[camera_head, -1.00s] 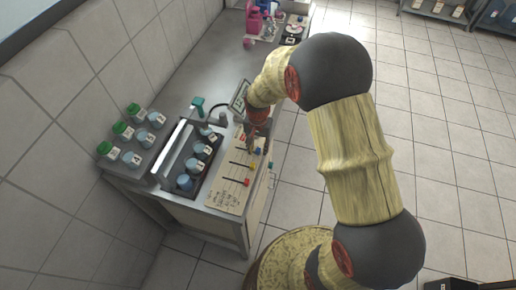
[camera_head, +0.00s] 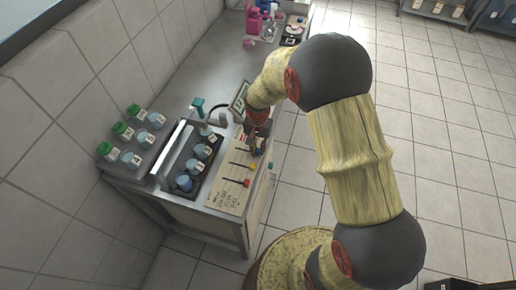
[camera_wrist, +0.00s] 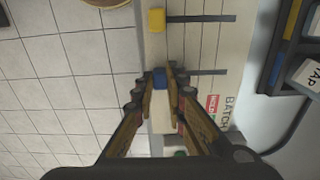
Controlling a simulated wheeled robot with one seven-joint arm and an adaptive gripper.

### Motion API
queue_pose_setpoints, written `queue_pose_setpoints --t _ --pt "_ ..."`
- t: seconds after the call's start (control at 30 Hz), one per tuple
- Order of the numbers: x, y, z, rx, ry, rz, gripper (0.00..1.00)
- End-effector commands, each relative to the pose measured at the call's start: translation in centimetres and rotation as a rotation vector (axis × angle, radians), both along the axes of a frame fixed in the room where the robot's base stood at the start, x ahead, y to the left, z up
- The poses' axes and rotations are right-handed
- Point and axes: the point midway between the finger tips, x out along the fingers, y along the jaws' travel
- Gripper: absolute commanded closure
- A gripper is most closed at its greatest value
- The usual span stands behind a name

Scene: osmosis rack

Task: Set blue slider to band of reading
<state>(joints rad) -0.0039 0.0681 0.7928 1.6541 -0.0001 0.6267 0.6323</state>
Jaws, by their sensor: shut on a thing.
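The blue slider (camera_wrist: 159,78) sits between my fingertips in the wrist view, near the left end of a dark slot that my fingers partly cover. My gripper (camera_wrist: 165,76) is shut on it. In the head view, my gripper (camera_head: 258,146) is over the far part of the pale slider board (camera_head: 226,193), and the blue slider is mostly hidden. A yellow slider (camera_head: 253,167) and a red slider (camera_head: 246,183) stand on nearer slots. The yellow slider also shows in the wrist view (camera_wrist: 156,20). A small framed panel (camera_head: 240,96) stands behind the board; its reading is too small to make out.
A dark rack (camera_head: 183,183) with several labelled cups lies left of the board. Several green-capped jars (camera_head: 123,130) stand by the wall. Pink bottles (camera_head: 254,22) stand at the far counter end. Open floor (camera_head: 450,120) lies right of the counter.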

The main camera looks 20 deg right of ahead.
Motion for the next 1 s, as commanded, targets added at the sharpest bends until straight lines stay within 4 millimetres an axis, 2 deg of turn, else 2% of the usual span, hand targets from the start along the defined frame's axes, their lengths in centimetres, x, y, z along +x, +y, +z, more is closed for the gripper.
queue_pose_setpoints --t 0.43,0.67,0.9,0.93,1.0 --pt "0.0 0.1 0.0 0.0 0.0 0.0 1.0" --pt "1.3 1.8 0.1 0.0 0.0 0.002 1.0" --pt "1.3 1.8 0.0 0.0 0.0 0.0 1.0" --pt "1.3 1.8 0.0 0.0 0.0 0.0 0.86" --pt "1.3 1.8 0.0 0.0 0.0 0.0 0.82"
